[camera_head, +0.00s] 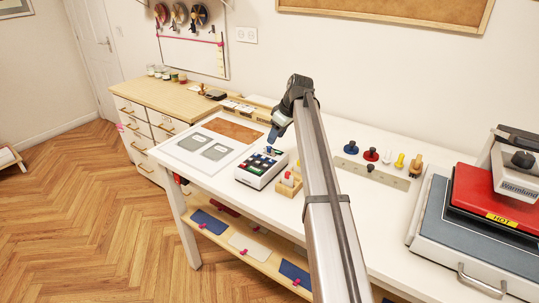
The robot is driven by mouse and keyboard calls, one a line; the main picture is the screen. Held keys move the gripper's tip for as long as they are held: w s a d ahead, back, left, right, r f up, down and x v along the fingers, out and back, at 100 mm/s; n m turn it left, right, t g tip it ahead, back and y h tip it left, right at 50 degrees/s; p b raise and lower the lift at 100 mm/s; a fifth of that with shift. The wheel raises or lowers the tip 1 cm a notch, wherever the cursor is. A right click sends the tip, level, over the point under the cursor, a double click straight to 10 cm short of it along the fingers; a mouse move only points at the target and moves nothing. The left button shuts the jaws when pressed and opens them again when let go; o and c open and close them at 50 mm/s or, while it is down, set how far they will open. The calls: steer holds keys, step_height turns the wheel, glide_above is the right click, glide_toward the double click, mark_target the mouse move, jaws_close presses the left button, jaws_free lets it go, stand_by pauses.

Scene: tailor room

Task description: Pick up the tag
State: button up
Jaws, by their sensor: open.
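I cannot tell for certain which thing is the tag. My gripper (270,143) is at the far end of my arm, above the table, pointing down just over a white box with dark and coloured squares on top (262,169). It is open, and I see nothing held in it. The fingertips are small, and I cannot tell whether they touch the small blue piece (268,150) on the box. My arm hides part of the table behind it.
A small wooden holder (289,185) stands right of the box. Several coloured knobs (371,155) stand behind a grey strip (372,172). A red heat press (489,197) marked HOT fills the right.

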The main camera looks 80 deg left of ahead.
mark_target(270, 147)
steer(key=shift+x, duration=3.1)
steer(key=shift+a, duration=0.15)
steer(key=shift+c, duration=0.2)
jaws_close()
